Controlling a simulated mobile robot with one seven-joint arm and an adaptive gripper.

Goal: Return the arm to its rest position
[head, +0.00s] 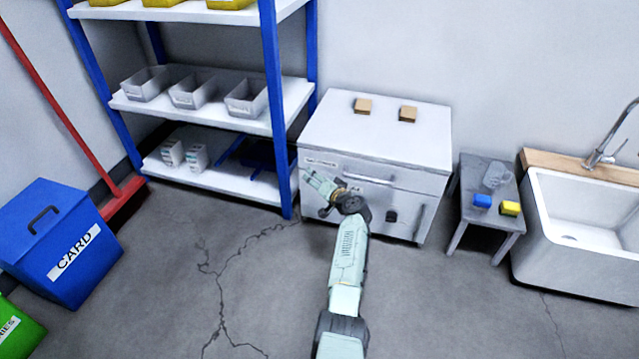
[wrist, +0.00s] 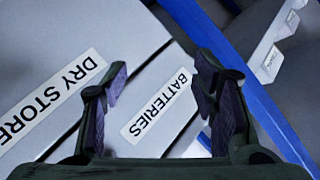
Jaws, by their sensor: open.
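My arm (head: 345,265) reaches forward from the bottom of the head view. My gripper (head: 311,177) is at its end, in front of the left side of the white cabinet (head: 385,140). In the wrist view my gripper (wrist: 160,100) has its two dark fingers spread apart, with nothing between them. Behind the fingers are a "DRY STORE" label (wrist: 50,95) and a "BATTERIES" label (wrist: 160,105). I cannot tell the exact gap between the gripper and the cabinet.
Blue-framed shelves (head: 270,85) with grey bins (head: 190,90) stand left of the cabinet. A grey side table (head: 482,215) and a white sink (head: 580,225) stand right. A blue CARD bin (head: 60,235) and red broom (head: 115,195) are left. The near floor is clear.

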